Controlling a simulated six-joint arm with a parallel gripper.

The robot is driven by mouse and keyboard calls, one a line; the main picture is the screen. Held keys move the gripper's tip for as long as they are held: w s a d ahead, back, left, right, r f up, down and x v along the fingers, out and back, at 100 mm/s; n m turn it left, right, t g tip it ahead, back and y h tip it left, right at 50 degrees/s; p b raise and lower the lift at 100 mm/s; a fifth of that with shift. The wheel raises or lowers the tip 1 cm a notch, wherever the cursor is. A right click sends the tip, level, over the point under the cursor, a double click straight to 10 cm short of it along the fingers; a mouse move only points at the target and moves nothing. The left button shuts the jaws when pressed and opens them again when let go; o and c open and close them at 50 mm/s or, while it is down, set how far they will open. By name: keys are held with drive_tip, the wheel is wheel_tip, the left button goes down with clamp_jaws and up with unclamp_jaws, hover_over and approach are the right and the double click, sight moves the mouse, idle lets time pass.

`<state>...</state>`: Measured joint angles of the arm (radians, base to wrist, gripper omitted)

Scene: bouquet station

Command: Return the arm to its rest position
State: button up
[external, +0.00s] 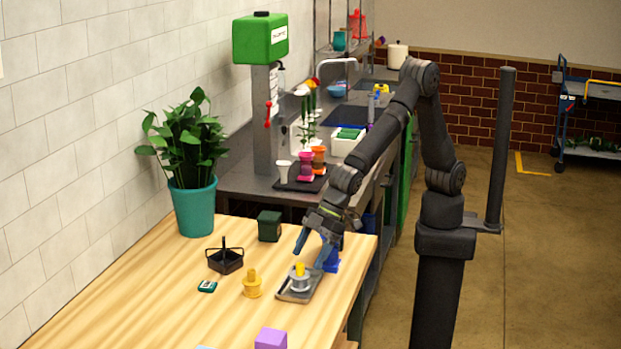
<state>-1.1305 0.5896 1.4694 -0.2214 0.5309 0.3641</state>
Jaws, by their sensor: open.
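My gripper (313,251) is at the end of my arm, over the right side of the wooden table. Its two blue fingers are apart and point down. The fingers are just above and behind a silver round piece (300,283) with a yellow top, which stands on a small grey tray (286,295). I see nothing held between the fingers. A blue object (332,264) is just right of the fingers, partly hidden by them; I cannot tell whether they touch.
On the wooden table (190,322) are a yellow piece (252,287), a dark caddy (225,259), a small green device (207,286), a dark green box (269,226), a purple block (270,339) and a potted plant (195,205). A dark counter with cups and a dispenser (265,110) stands behind.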

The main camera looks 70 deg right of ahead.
sight(303, 267)
drive_tip(key=x, duration=0.4)
drive_tip(key=shift+f, duration=0.15)
drive_tip(key=shift+w+a, duration=0.1)
drive_tip(key=shift+a, duration=0.05)
drive_tip(key=shift+r, duration=1.1)
